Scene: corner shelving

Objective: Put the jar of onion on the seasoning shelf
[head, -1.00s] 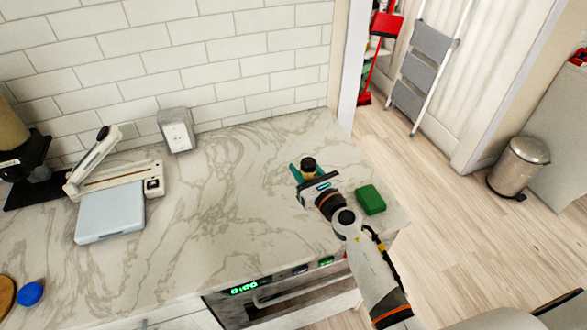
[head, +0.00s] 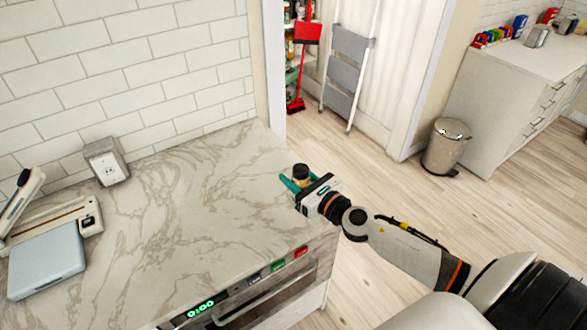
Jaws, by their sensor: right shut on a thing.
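My right gripper (head: 292,182) is shut on a small jar (head: 301,175) with a black lid and a pale yellowish body. It is near the right end of the marble counter; I cannot tell whether the jar touches the surface. The gripper hides the jar's lower part, and its label is not readable. A shelf with several small items (head: 290,45) shows partly through the doorway at the top. I cannot tell whether it is the seasoning shelf. My left gripper is not in view.
A red broom (head: 302,75) and a step ladder (head: 350,65) stand beyond. A trash bin (head: 442,148) stands before a white cabinet (head: 500,100).

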